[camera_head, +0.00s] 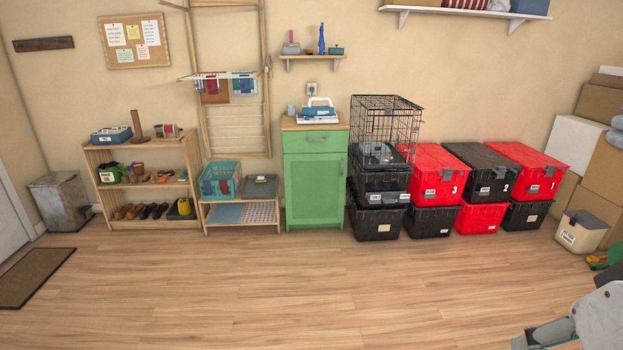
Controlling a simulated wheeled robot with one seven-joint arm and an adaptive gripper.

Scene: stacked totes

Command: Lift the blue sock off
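Small red, teal and blue cloth items hang on a white fold-out drying rack (222,75) on the wall, left of centre. They are too small to tell for sure which one is the blue sock. Part of my arm shows at the bottom right corner, with what looks like my gripper (540,336) at its lower left end. It is cut off by the frame edge, far from the rack, and its fingers cannot be made out.
A green cabinet (314,185) with an iron on top stands right of a low stand with a teal basket (220,182). Stacked black and red totes (440,178) line the wall, with a wire crate (385,125) on the left stack. The wooden floor in front is clear.

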